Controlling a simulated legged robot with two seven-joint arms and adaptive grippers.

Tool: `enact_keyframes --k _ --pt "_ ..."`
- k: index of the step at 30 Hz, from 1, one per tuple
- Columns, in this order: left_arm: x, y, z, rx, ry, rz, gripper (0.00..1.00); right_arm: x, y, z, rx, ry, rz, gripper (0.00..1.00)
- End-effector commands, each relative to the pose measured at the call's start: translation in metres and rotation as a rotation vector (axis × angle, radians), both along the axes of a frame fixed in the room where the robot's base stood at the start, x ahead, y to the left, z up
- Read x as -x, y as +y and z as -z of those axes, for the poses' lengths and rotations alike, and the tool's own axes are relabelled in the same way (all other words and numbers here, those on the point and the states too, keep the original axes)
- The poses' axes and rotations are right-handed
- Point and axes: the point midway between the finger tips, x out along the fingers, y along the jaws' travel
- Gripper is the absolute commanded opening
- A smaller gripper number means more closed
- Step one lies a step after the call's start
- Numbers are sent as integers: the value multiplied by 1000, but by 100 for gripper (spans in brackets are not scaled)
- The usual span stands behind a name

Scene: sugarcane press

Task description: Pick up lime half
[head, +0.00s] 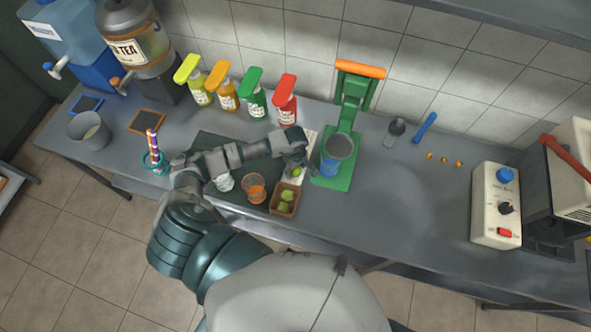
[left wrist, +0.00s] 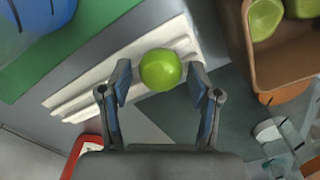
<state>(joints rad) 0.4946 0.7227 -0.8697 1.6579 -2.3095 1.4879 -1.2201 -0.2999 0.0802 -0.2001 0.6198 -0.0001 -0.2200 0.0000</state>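A green lime half (left wrist: 160,70) shows its rounded side in the left wrist view, where it lies on a white ridged board (left wrist: 85,93). It also shows small in the head view (head: 296,171), just under my gripper. My left gripper (left wrist: 160,82) is open, with one finger on each side of the lime half and a small gap on both sides. In the head view the left gripper (head: 296,160) is low over the board (head: 309,143). The flat cut face of the lime half cannot be seen. My right gripper is not in view.
A brown tray (head: 273,205) with green lime pieces stands close by. A green press (head: 340,172) with a blue cup (head: 330,166) is right of the board. An orange cup (head: 255,188) stands to the left, bottles behind. The counter right of the press is mostly clear.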

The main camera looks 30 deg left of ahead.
Motion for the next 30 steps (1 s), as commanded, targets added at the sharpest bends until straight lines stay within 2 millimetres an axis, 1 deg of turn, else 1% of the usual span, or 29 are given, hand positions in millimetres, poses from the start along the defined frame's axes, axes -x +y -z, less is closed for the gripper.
enact_keyframes --k 1,2,3,4,14,17,24,30 --pt "0 0 0 0 0 0 41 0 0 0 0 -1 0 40" --pt "0 0 0 0 0 0 34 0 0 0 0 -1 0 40" --pt "0 0 0 0 0 0 24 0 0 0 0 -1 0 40" --pt "0 0 0 0 0 0 22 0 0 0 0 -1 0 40" --pt "-1 0 -3 0 -1 0 22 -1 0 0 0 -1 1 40" --pt "-2 0 -14 1 -5 1 22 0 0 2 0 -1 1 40" --pt "-2 0 -64 0 -5 1 22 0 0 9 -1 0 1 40" --pt "-1 -3 -98 4 -4 29 22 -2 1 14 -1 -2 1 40"
